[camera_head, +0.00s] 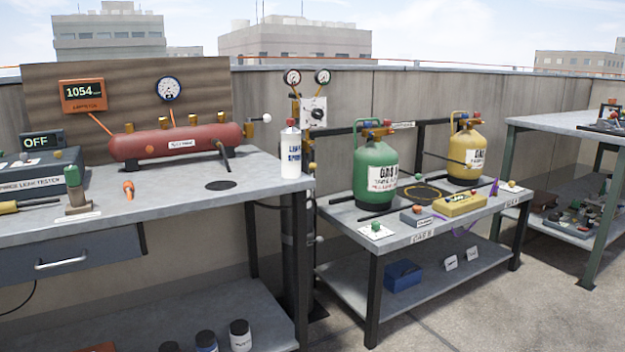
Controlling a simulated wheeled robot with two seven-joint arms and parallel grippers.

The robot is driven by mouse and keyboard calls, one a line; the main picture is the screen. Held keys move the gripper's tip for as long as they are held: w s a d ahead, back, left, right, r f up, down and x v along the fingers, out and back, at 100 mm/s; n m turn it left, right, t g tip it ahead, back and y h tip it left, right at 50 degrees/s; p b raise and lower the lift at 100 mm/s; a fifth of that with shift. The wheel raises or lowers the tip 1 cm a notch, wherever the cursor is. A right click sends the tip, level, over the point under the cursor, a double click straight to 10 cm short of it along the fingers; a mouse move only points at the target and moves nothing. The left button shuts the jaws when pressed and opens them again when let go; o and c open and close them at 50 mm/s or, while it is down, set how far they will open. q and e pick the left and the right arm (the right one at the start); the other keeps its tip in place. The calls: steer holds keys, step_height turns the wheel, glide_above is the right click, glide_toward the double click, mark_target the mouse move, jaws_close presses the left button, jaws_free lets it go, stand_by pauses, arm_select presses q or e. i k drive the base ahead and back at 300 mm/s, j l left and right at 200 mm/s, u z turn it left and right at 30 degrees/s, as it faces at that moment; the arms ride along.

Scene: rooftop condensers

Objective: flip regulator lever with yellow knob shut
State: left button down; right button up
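A regulator stand with two round gauges (307,77) and a white panel with a black dial (315,113) rises between the two benches. A small yellowish knob (312,167) shows low on the stand, just right of the white bottle; its lever is too small to tell whether it is open or shut. A red knob (291,122) and a pale knob (266,118) show near the stand's left side. The lower stand is partly hidden by the left bench and bottle. Neither gripper is in view.
The left bench (190,205) carries a red tank (175,142), a white bottle (291,152) and a tester (40,175). The low bench (345,212) holds a green cylinder (376,173) and a yellow cylinder (467,150). Open floor (530,300) lies at front right.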

mark_target(312, 166)
steer(key=i+l+u, duration=0.45)
steer(key=i+l, duration=0.25)
steer(key=i+l+u, duration=0.2)
steer(key=l, duration=0.25)
steer(key=i+l+u, duration=0.25)
steer(key=i+l, duration=0.1)
steer(key=l, duration=0.1)
